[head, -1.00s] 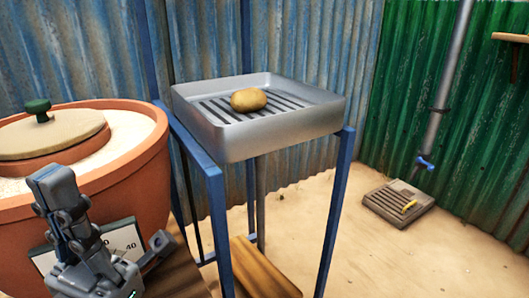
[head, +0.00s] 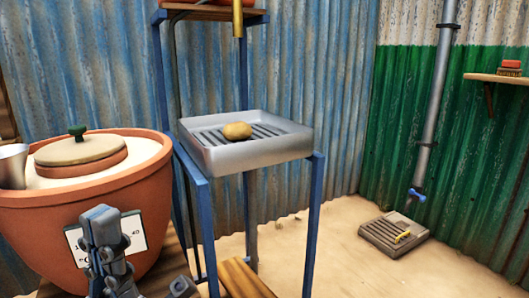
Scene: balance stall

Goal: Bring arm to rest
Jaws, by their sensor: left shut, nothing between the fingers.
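My left gripper (head: 100,218) is in the lower left of the head view, with its fingers pointing up. It is shut and empty. It shows in front of the big terracotta pot (head: 40,220) and covers part of the white card with numbers (head: 134,229) on the pot's side. I cannot tell how far it is from the pot. My right gripper is not in view.
A grey metal tray (head: 260,157) on a blue frame (head: 314,215) holds a potato (head: 237,131). The pot has a lid (head: 80,151) and a metal cup (head: 12,165) on top. A floor drain (head: 394,235) lies right, below a pipe (head: 435,110).

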